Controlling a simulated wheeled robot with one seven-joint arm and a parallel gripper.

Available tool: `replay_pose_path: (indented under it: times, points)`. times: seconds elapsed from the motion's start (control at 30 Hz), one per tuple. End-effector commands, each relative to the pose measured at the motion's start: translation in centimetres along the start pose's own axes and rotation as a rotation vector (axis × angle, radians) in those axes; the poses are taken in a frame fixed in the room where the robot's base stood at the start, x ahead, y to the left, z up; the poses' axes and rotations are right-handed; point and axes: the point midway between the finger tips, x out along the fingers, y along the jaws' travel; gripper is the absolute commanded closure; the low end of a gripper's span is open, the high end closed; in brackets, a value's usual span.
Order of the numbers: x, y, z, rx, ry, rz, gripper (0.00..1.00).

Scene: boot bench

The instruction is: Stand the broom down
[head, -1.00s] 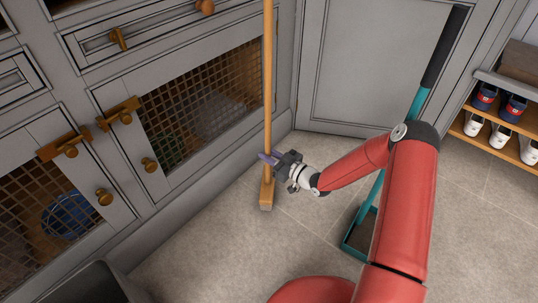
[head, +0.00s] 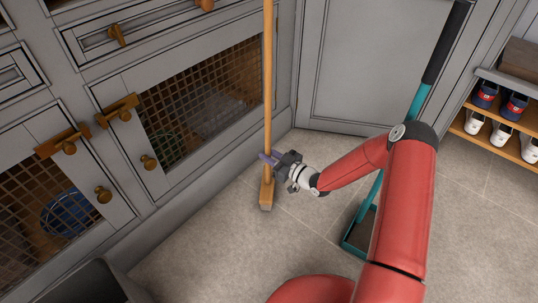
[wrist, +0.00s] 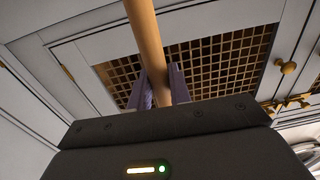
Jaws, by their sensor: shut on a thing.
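The broom (head: 268,95) has a long wooden handle and stands close to upright beside the grey cabinet. Its wooden head (head: 266,196) is at the bottom, low over the tiled floor; I cannot tell whether it touches. My gripper (head: 270,160) is shut on the lower handle, just above the head. In the wrist view the handle (wrist: 146,40) runs up from between the two purple fingers (wrist: 160,88). The top of the handle is out of view.
Grey cabinets (head: 165,185) with mesh doors and wooden knobs line the left. A teal long-handled dustpan (head: 360,232) stands behind my arm. A shoe rack (head: 485,130) is at the right. A dark bin (head: 85,285) sits at lower left. Floor near the broom is clear.

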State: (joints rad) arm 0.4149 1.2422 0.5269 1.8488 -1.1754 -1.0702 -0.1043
Motion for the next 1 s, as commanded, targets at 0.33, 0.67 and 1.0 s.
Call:
replay_pose_path:
  times: [0.33, 0.67, 1.0]
  points:
    - [0.05, 0.00, 0.40, -0.001, 0.003, 0.000, 1.00]
    - [0.04, 0.00, 0.44, -0.001, 0.002, 0.000, 0.55]
    - [-0.47, 0.04, 0.60, 0.001, -0.003, 0.001, 0.55]
